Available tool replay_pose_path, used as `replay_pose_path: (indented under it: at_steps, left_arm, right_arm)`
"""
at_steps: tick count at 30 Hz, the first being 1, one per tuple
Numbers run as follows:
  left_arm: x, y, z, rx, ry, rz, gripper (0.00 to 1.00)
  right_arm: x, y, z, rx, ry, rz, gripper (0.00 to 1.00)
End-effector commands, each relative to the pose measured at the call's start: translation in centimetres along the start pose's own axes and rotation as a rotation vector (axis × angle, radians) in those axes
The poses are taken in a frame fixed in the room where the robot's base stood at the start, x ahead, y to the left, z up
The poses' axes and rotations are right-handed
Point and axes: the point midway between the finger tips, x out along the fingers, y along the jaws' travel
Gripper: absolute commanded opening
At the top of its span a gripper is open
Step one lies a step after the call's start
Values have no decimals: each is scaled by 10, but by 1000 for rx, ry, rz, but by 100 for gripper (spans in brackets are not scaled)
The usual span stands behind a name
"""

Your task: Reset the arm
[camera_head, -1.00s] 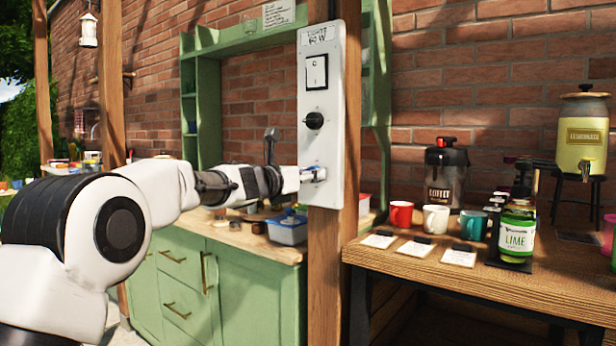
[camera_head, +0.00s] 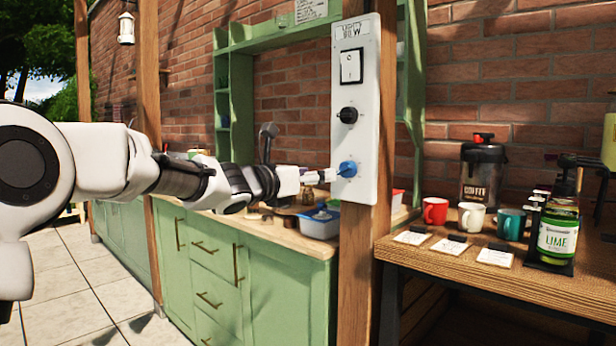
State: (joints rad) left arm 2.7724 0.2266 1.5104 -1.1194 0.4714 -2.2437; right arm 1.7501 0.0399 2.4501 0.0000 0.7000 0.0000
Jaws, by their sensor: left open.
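My left arm comes in from the left, and my left gripper (camera_head: 318,176) is at its end, open. Its tips are close to the blue knob (camera_head: 347,169) low on the white control panel (camera_head: 366,110). I cannot tell whether they touch it, but a small gap seems to show. The panel is fixed to a wooden post and also carries a black-and-white rocker switch (camera_head: 351,66) and a black knob (camera_head: 347,115). My right gripper is not in view.
The wooden table (camera_head: 470,268) at right holds a red mug (camera_head: 435,211), a white mug (camera_head: 471,217), a teal mug (camera_head: 511,223), a lime bottle (camera_head: 558,238) and a coffee dispenser (camera_head: 482,172). A green cabinet (camera_head: 255,285) with a blue tub (camera_head: 320,223) stands behind the post.

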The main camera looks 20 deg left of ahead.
Motion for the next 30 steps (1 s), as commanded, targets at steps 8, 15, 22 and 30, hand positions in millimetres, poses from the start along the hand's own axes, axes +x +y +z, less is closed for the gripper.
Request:
replay_pose_path:
  at_steps: [8,15,22,30]
  left_arm:
    - [-22,0,-1,1,0,0,67]
    - [-21,0,0,0,0,0,67]
    - [-10,5,-32,-15,47,2,67]
    - [23,2,-248,-123,374,-1,67]
  right_arm:
    - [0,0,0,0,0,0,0]
    - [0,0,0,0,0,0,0]
    - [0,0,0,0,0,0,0]
    - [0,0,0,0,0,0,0]
